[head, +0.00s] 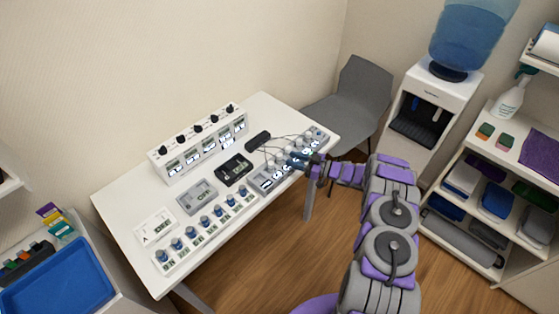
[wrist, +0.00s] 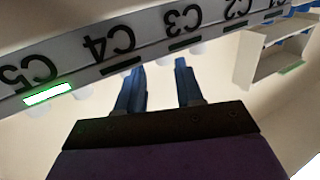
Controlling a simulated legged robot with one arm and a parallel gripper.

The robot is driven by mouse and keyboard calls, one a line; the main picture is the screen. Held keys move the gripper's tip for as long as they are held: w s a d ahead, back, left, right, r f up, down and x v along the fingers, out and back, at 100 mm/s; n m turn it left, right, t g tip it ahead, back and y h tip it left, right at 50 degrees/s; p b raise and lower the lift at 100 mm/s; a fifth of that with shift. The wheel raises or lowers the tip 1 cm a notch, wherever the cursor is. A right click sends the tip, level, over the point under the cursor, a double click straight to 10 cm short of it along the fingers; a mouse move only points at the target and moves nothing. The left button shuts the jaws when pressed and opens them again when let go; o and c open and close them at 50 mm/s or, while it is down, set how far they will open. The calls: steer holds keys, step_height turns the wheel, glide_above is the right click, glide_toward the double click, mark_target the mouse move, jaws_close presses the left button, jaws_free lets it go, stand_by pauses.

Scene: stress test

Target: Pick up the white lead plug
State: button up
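My gripper (head: 300,158) is over the right end of the white table, at a row of several small whitish plugs with thin dark leads; one such plug (head: 309,133) shows near the table's far right corner. I cannot tell which plug is the white lead plug. In the wrist view my gripper (wrist: 159,66) has its two blue fingers apart, with nothing seen held between them. The fingertips point at a grey strip (wrist: 150,38) marked C5, C4, C3 and C2. Pale rounded shapes, perhaps plugs, show along its lower edge, partly hidden.
The white table (head: 125,190) also holds a box with several displays (head: 198,145), a black module (head: 234,169), a grey tray (head: 197,196) and a row of blue knobs (head: 204,221). A grey chair (head: 348,100) and a water dispenser (head: 437,95) stand beyond its right end.

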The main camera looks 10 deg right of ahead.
mark_target(279, 155)
steer(key=shift+b+x, duration=0.65)
steer(key=shift+x, duration=2.5)
steer(key=shift+s+a+r, duration=0.15)
steer(key=shift+s, duration=0.1)
steer(key=shift+c, duration=0.5)
jaws_close()
